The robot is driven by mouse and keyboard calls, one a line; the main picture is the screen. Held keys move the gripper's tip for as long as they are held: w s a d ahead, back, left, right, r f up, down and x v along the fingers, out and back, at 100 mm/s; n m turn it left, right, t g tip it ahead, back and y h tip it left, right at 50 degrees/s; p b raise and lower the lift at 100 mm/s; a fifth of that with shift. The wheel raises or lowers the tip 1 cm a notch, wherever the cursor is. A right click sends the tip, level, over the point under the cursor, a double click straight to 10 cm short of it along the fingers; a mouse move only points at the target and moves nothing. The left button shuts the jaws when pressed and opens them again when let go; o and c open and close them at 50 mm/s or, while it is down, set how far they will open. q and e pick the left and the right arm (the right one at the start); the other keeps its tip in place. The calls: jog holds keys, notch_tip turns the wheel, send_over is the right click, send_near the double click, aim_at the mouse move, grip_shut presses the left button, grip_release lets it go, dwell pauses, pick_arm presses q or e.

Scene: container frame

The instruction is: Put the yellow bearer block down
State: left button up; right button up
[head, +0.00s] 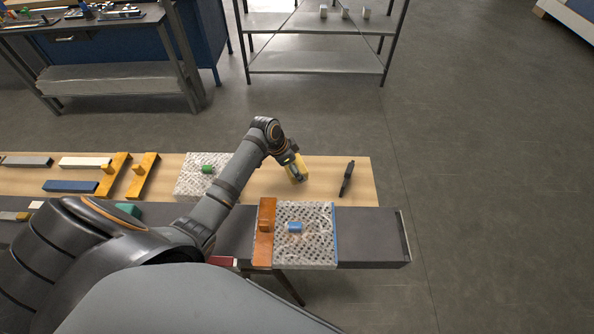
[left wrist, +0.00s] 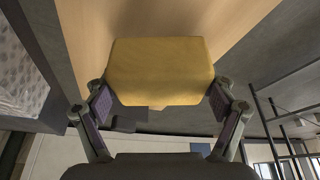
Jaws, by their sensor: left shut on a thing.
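The yellow bearer block (head: 299,174) is in my left gripper (head: 292,167), over the wooden table top (head: 325,190) right of the middle of the table. In the left wrist view the yellow block (left wrist: 160,70) fills the space between the two fingers of the left gripper (left wrist: 160,100), with a finger pad at each side. The wooden surface shows behind it there. I cannot tell whether the block touches the table. My right gripper is not in view.
A black tool-like object (head: 347,178) stands right of the block. In front, a patterned panel (head: 315,250) with a blue block (head: 295,227) lies beside an orange piece (head: 263,250) on a dark strip (head: 370,240). Another patterned panel (head: 187,185) bears a green block (head: 208,169).

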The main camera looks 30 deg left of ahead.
pick_arm(q)
jog(key=shift+w+f, duration=0.5)
jog(key=shift+f, duration=0.1)
jog(key=shift+w+f+p, duration=0.1)
jog(key=shift+f+p, duration=0.35)
jog(key=shift+f, duration=1.25)
jog(key=shift+f, duration=0.1)
jog(key=o, duration=0.8)
jog(key=v, duration=1.2)
